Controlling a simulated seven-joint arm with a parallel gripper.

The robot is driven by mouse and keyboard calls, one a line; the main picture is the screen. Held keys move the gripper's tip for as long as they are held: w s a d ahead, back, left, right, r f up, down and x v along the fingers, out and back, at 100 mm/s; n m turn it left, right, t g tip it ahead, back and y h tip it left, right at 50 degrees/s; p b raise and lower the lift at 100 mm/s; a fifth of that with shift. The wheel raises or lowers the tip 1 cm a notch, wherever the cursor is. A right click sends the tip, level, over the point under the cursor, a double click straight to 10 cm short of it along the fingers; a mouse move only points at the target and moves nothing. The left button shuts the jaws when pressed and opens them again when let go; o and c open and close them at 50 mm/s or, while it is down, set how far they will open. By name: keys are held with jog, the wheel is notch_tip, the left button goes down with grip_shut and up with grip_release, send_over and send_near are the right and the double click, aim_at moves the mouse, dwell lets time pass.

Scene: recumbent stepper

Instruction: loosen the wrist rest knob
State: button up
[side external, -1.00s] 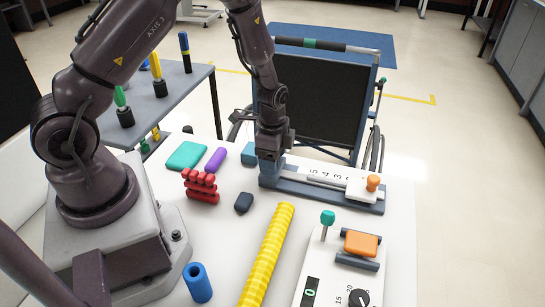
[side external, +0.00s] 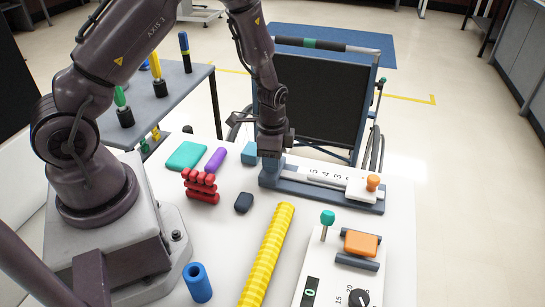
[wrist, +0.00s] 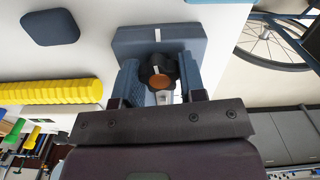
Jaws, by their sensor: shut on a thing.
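A black lobed knob with a brown-orange centre (wrist: 158,78) sits between the fingers of my gripper (wrist: 160,72) in the wrist view. The fingers are shut on it from both sides. The knob stands on a blue-grey block (wrist: 145,42) with a short white mark beside the knob. In the side view my gripper (side external: 272,155) points down at the left end of a blue-grey rail base (side external: 315,194), and the knob is hidden there. The rail carries a numbered white scale (side external: 325,178) and, at its right end, a white slider with an orange knob (side external: 373,183).
A dark blue pad (side external: 244,202), red grip piece (side external: 201,187), yellow ribbed bar (side external: 268,252) and blue cylinder (side external: 198,283) lie on the white table. A control box (side external: 340,278) stands at front right. A wheelchair (side external: 318,100) stands behind the table.

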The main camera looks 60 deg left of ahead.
jog(key=n, duration=1)
jog(key=shift+n, duration=0.4)
jog(key=n, duration=1)
jog(key=shift+n, duration=0.4)
jog(key=o, duration=0.9)
notch_tip(320, 180, up, 13)
jog(key=shift+r, duration=0.1)
